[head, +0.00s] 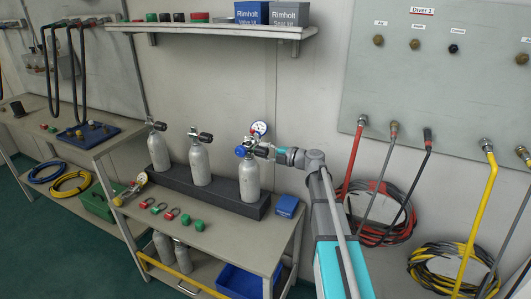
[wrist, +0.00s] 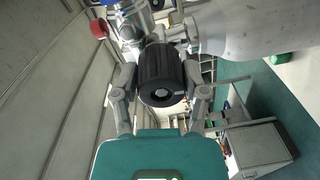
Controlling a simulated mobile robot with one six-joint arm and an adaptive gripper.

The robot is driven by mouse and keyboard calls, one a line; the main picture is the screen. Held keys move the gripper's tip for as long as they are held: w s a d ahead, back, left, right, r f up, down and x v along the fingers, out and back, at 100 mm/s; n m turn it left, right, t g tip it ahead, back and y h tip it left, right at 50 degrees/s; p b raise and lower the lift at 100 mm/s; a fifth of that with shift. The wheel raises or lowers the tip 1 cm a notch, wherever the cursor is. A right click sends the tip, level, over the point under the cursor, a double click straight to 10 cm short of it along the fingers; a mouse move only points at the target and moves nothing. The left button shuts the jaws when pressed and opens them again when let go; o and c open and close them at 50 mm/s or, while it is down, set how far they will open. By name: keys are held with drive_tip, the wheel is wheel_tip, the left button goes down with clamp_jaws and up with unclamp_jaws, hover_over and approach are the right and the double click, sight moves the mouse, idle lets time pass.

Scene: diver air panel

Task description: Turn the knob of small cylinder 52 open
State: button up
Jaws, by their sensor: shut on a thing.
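Three small grey cylinders stand in a dark rack (head: 185,188) on the bench; their numbers are too small to read. My gripper (head: 272,152) is at the valve of the right cylinder (head: 249,180), coming from its right side. In the wrist view, the ribbed black knob (wrist: 160,75) of that valve sits between the two fingers of my gripper (wrist: 161,88), which is shut on it. The cylinder's pale body (wrist: 265,30) shows at the upper right. A blue fitting (head: 241,151) and a round gauge (head: 260,128) are on the same valve. How far the knob is turned cannot be told.
The middle cylinder (head: 199,163) and left cylinder (head: 158,150) stand to the left. A blue box (head: 287,206) lies right of the rack. A shelf (head: 210,29) hangs above. The hose panel (head: 440,80) is at the right, with coiled hoses below.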

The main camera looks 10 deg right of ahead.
drive_tip(key=shift+n, duration=0.4)
drive_tip(key=o, duration=1.2)
drive_tip(key=shift+c, duration=0.2)
